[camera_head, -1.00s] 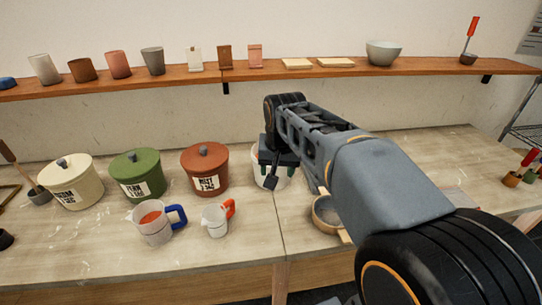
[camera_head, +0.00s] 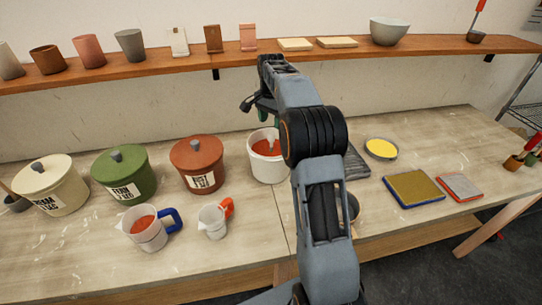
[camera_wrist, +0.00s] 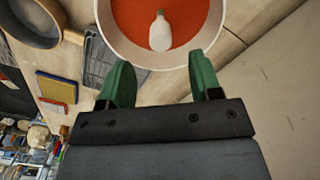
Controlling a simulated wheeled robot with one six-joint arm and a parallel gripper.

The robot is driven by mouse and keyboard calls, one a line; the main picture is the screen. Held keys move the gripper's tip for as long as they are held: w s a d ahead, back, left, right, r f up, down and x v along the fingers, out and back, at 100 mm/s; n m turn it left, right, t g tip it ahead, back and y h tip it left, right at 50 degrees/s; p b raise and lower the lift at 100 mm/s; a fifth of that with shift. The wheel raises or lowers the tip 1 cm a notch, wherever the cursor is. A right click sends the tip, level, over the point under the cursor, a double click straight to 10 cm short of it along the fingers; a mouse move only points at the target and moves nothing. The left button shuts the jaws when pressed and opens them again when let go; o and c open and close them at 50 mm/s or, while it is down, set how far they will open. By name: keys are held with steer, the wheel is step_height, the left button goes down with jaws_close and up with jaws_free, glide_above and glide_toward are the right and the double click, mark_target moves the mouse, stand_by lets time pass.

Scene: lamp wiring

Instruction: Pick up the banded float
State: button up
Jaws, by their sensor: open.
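A pale, bulb-shaped float (camera_wrist: 160,33) sits in orange-red liquid inside a white bucket (camera_head: 267,173). The float also shows as a small pale shape in the head view (camera_head: 271,138). I cannot make out a band on it. My gripper (camera_wrist: 162,72) is open and empty. Its green fingers are spread either side of the float's line, short of it in the wrist picture and near the bucket's rim. In the head view my gripper (camera_head: 265,112) is above the bucket, partly hidden by my arm.
Lidded cream, green (camera_head: 124,177) and rust (camera_head: 198,167) pots stand left of the bucket. Two measuring jugs stand in front, one holding orange liquid (camera_head: 148,230). A yellow dish (camera_head: 381,148) and coloured pads lie right. A wooden shelf (camera_head: 200,66) runs behind.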

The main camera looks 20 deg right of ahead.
mark_target(271, 133)
steer(key=shift+f+p, duration=0.65)
steer(key=shift+f, duration=3.55)
jaws_close()
